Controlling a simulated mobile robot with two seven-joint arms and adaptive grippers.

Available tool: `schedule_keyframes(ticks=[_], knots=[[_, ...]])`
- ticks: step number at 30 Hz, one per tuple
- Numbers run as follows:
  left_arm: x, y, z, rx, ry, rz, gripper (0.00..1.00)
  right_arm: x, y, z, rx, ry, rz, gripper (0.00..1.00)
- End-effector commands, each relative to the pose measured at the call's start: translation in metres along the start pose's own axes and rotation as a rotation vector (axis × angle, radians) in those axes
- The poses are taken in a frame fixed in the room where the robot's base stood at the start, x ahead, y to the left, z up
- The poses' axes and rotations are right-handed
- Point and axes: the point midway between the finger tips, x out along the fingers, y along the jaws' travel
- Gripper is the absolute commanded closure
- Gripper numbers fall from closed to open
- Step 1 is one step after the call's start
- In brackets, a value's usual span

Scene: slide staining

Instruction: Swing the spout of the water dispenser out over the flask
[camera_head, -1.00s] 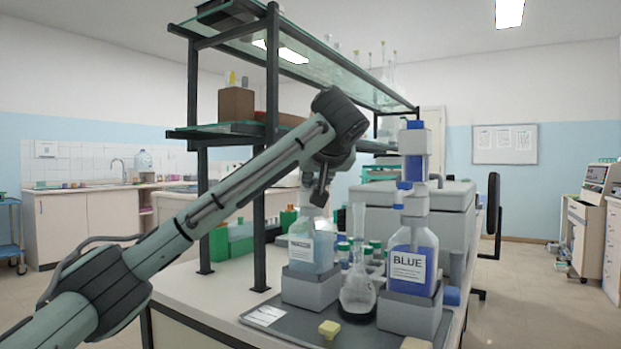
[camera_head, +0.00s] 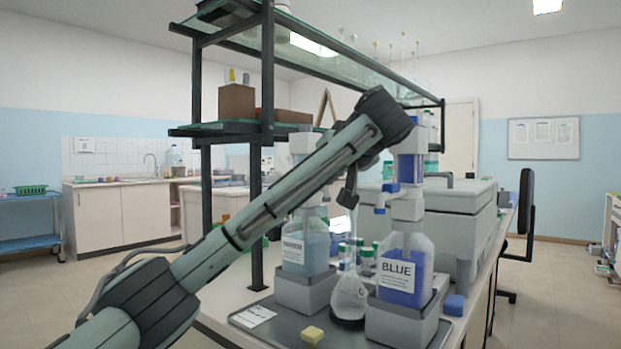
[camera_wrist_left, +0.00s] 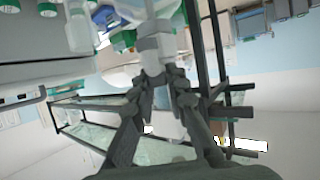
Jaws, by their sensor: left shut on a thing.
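The water dispenser (camera_head: 305,253), a clear bottle of pale blue liquid with a white label, stands on a grey block on the tray. Its pump top is partly behind my left arm. The flask (camera_head: 349,297), conical and clear with a dark base, stands on the tray just right of it. My left gripper (camera_head: 349,198) points down, above the flask in the picture. In the wrist view my left gripper (camera_wrist_left: 168,78) is shut on a pale part that looks like the water dispenser's spout (camera_wrist_left: 155,48); the head view hides this grip. My right gripper is out of view.
The BLUE dispenser (camera_head: 404,283) stands right of the flask, its blue-tipped spout (camera_head: 380,207) pointing left. Several green-capped bottles (camera_head: 366,253) stand behind. A yellow block (camera_head: 313,335) lies on the tray (camera_head: 270,318). A black-framed shelf (camera_head: 268,170) rises close to my arm.

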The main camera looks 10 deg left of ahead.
Motion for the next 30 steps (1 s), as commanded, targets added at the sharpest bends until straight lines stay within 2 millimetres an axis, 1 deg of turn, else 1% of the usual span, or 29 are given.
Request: schedule_keyframes(ticks=[7, 20, 21, 25, 26, 30], knots=[[-0.0057, 0.0046, 0.0035, -0.005, -0.001, -0.014, 1.0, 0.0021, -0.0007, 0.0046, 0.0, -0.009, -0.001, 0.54], [-0.0064, 0.0047, 0.0036, -0.006, 0.0, -0.017, 1.0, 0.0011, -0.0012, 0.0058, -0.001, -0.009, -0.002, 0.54], [-0.0064, 0.0046, 0.0036, -0.006, 0.0, -0.017, 0.83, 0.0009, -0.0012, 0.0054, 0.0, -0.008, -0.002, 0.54], [-0.0065, 0.0047, 0.0034, -0.006, 0.0, -0.017, 0.67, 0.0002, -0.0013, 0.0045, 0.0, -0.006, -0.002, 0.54], [-0.0066, 0.0047, 0.0034, -0.006, 0.0, -0.016, 0.64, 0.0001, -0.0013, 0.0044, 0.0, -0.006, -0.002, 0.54], [-0.0068, 0.0047, 0.0032, -0.006, 0.001, -0.016, 0.64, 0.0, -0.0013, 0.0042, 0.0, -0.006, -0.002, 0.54]])
